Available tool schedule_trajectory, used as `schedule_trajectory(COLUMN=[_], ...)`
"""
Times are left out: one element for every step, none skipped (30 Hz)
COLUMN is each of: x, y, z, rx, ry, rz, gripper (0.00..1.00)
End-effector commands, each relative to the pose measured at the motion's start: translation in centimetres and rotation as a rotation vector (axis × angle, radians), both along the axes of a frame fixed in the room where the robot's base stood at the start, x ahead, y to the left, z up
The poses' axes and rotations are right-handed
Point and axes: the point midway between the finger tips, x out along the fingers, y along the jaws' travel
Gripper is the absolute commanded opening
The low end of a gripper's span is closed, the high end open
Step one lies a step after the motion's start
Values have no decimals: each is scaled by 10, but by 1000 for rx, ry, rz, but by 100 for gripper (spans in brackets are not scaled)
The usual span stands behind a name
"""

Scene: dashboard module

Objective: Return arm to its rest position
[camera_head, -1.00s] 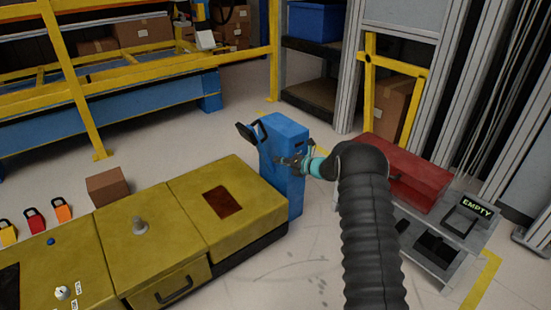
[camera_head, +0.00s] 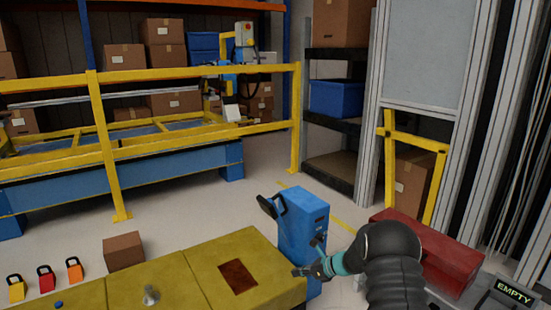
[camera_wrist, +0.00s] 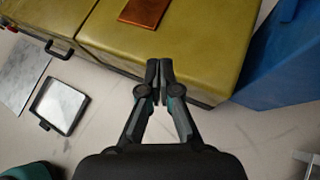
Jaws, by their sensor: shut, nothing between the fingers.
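My gripper (camera_head: 308,270) is at the end of my dark sleeved arm, which reaches in from the bottom right in the head view. It is beside the front of the blue cabinet (camera_head: 302,228), near the right end of the yellow dashboard module (camera_head: 205,262). In the wrist view my gripper (camera_wrist: 159,70) is shut and empty, with its fingertips together. The yellow module (camera_wrist: 190,50) lies beyond the fingertips, with a copper-brown plate (camera_wrist: 145,12) on its top. The blue cabinet (camera_wrist: 285,65) fills the right side there.
A red box (camera_head: 440,258) and an "EMPTY" display (camera_head: 514,292) stand to the right of my arm. A brown box (camera_head: 123,251) and several padlocks (camera_head: 46,279) are behind the module. A yellow rail (camera_head: 150,84) runs across the back. Floor shows between module and rail.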

Motion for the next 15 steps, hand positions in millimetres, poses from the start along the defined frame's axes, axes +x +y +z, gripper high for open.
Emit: schedule_trajectory(x=[-16, -26, -39, -49, -59, -72, -82, -92, -106, -116, -126, -140, -149, -159, -171], y=[1, 1, 2, 1, 1, 1, 0, -1, -3, -4, -5, -7, -9, -10, -13], z=[6, 8, 13, 17, 21, 28, 33, 40, 48, 54, 61, 69, 76, 82, 91], rx=[-57, -94, -139, -172, -204, -245, -276, -307, -347, -376, -403, -439, -464, -489, -519], ry=[-35, -61, -93, -117, -141, -173, -199, -226, -261, -287, -312, -344, -368, -391, -420], rz=[76, 128, 194, 244, 294, 362, 412, 464, 535, 587, 636, 702, 750, 798, 858], gripper=[0, 0, 0, 0, 0, 0, 0, 0, 0, 0, 0, 0, 0, 0, 0])
